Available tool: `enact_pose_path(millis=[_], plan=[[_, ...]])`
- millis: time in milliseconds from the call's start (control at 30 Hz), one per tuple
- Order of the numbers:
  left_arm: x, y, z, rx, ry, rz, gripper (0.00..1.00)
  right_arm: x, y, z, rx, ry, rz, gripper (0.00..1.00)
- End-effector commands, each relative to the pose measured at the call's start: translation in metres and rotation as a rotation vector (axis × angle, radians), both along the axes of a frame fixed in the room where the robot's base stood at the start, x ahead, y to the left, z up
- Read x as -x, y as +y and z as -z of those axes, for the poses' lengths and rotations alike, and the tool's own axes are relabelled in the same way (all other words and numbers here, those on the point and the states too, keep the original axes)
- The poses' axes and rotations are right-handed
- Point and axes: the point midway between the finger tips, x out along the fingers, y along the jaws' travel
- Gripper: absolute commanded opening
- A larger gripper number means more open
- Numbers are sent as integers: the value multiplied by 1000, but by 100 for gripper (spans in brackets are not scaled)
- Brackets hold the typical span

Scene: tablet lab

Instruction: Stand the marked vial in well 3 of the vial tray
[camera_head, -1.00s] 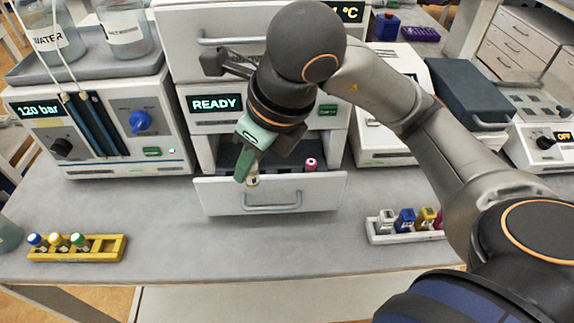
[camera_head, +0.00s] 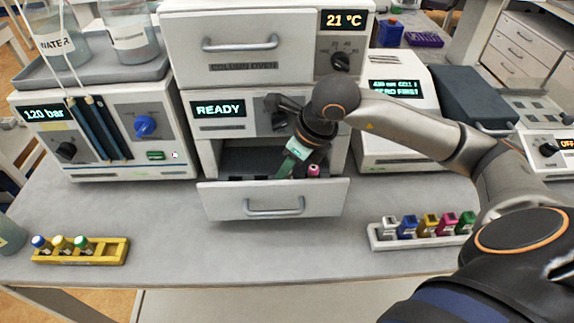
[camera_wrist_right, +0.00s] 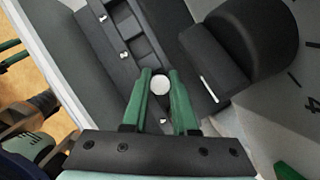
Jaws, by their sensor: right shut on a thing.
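My right gripper (camera_head: 292,165) reaches down into the open drawer of the READY unit. In the right wrist view its green fingers (camera_wrist_right: 160,88) are shut on a vial (camera_wrist_right: 160,85), seen end-on as a round white top. The mark and the vial's lower part are hidden. The dark vial tray (camera_wrist_right: 112,40) with square wells lies below and beyond the fingers. I cannot read well numbers or tell whether the vial is in a well. A pink-capped vial (camera_head: 313,170) stands in the drawer, right of the gripper. My left gripper is not in view.
The drawer front (camera_head: 235,202) stands out over the bench. A yellow rack (camera_head: 110,252) with blue-, yellow- and green-capped vials is at left. A white rack (camera_head: 385,240) with several coloured items is at right. The bench between is clear. A dark knob (camera_wrist_right: 250,40) is close to the gripper.

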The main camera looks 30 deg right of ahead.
Motion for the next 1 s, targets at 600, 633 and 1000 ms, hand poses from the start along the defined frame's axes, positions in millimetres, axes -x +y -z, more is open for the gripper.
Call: enact_pose_path(millis=[600, 633, 1000], plan=[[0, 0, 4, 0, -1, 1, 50, 0, 0, 6, 1, 0, 0, 44], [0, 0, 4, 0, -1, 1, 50, 0, 0, 6, 1, 0, 0, 47], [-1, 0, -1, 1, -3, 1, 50, 6, -4, -18, 3, -6, 1, 57]])
